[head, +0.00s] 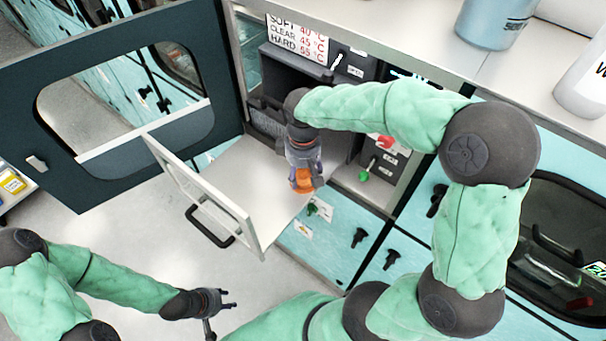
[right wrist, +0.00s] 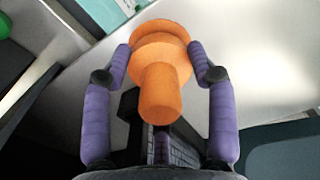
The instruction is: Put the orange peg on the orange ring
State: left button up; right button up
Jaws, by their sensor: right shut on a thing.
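My right gripper (head: 304,184) is shut on the orange peg (head: 303,180), above the pulled-out white tray near its right edge. In the right wrist view the peg (right wrist: 160,92) is a short orange cylinder pointing towards the camera, with a wider round orange part behind it. The two purple fingers of the gripper (right wrist: 165,62) press that wider part from both sides. I cannot make out a separate orange ring; whether the wider part includes it I cannot tell. My left gripper (head: 226,308) is open and empty, low in the head view, away from the tray.
The white tray (head: 245,180) has a raised front panel with a dark handle (head: 210,227). A dark cabinet door (head: 60,60) stands open at left. Red (head: 385,141) and green (head: 363,177) knobs are right of the opening. A bluish container (head: 490,24) stands on the counter.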

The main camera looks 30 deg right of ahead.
jog(key=shift+f, duration=0.45)
jog(key=shift+f, duration=0.15)
jog(key=o, duration=1.2)
notch_tip(320, 180, up, 12)
jog(key=shift+r+p, duration=0.15)
jog(key=shift+p, duration=0.45)
